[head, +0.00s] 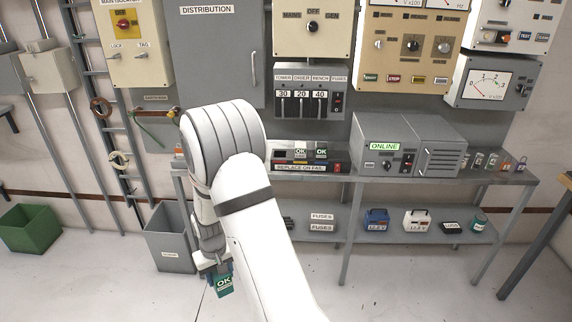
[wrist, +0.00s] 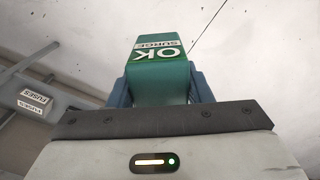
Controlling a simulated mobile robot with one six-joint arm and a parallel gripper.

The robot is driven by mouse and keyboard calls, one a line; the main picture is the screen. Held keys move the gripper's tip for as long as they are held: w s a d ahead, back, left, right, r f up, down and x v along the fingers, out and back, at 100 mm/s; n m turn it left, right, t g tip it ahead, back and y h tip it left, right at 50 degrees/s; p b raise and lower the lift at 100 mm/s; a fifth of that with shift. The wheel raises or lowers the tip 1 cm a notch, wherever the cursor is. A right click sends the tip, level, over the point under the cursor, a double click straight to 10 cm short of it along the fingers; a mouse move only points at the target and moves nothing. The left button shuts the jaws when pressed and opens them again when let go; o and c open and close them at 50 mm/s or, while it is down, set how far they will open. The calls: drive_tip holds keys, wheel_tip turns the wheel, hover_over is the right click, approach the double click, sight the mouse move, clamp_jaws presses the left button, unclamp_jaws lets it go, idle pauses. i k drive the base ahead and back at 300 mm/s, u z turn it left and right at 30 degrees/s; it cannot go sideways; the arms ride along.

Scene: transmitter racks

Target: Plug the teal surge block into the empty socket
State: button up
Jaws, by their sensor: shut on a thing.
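The teal surge block (head: 224,286), marked OK, is held low above the floor in front of the grey bin. It also shows in the wrist view (wrist: 160,75), between blue fingers, with its OK SURGE label upside down. My gripper (head: 217,270) is shut on it; its fingers also show in the wrist view (wrist: 161,88). The surge rack (head: 308,168), labelled REPLACE ON FAIL, sits on the bench below the breaker box. Two blocks with OK labels stand in it. Its left part is small and dark, and I cannot clearly make out the empty socket.
A grey bin (head: 169,250) stands left of my arm. The bench (head: 400,178) carries a grey ONLINE unit (head: 408,145) right of the rack. The lower shelf (head: 350,236) holds batteries and FUSES boxes. A green crate (head: 30,229) is far left. Open floor lies in front.

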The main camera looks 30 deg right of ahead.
sight(281, 160)
drive_tip(key=z, duration=0.65)
drive_tip(key=i, duration=1)
